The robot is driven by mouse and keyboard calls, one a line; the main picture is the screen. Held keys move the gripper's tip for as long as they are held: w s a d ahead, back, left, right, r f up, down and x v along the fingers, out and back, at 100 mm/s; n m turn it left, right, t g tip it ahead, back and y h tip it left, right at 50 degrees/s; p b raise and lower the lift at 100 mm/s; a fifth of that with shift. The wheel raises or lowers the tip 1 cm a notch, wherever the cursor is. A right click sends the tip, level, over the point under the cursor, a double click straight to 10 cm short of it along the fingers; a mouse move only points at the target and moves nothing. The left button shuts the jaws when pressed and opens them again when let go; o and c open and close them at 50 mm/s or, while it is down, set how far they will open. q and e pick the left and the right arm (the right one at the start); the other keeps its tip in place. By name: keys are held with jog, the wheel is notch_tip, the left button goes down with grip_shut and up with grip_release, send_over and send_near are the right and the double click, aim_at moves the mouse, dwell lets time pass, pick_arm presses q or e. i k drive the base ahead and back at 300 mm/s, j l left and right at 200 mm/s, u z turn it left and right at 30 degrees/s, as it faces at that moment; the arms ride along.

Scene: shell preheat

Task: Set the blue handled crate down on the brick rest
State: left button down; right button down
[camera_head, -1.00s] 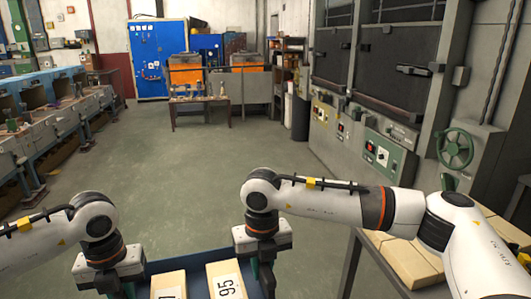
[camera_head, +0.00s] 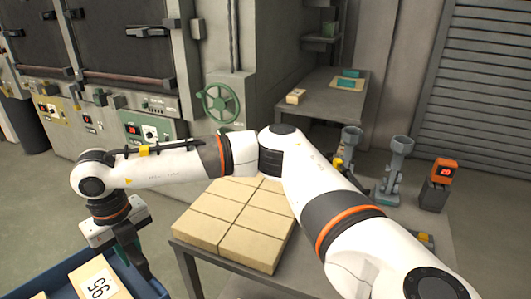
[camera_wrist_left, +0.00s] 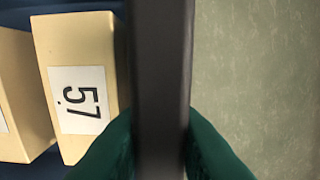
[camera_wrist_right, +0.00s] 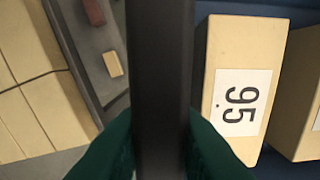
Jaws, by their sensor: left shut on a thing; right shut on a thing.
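The blue handled crate (camera_head: 52,277) shows only in part at the bottom left of the head view, with pale numbered blocks inside. My right gripper (camera_head: 130,250) is shut on its near-right handle, a dark bar (camera_wrist_right: 160,80) in the right wrist view. My left gripper (camera_wrist_left: 160,145) is out of the head view; in the left wrist view its green fingers close on the other dark handle bar (camera_wrist_left: 162,60). The brick rest (camera_head: 238,218), a flat layer of tan bricks on a grey table, lies right of the crate, apart from it and partly behind my right arm.
The grey table (camera_head: 420,228) also bears two grey stands (camera_head: 393,165) and an orange display device (camera_head: 440,182). Behind are a green handwheel (camera_head: 220,102) and a side bench (camera_head: 320,93). Grey floor (camera_head: 40,200) is open at left.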

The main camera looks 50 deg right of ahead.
aim_at(258, 187)
jog(key=i+z, duration=0.25)
jog(key=i, duration=0.3)
jog(key=i+z, duration=0.3)
jog(key=i, duration=0.25)
jog(key=i+z, duration=0.15)
jog(key=z, duration=0.2)
jog(key=i+j+z, duration=0.1)
jog(key=z, duration=0.2)
jog(key=i+z, duration=0.1)
jog(key=z, duration=1.1)
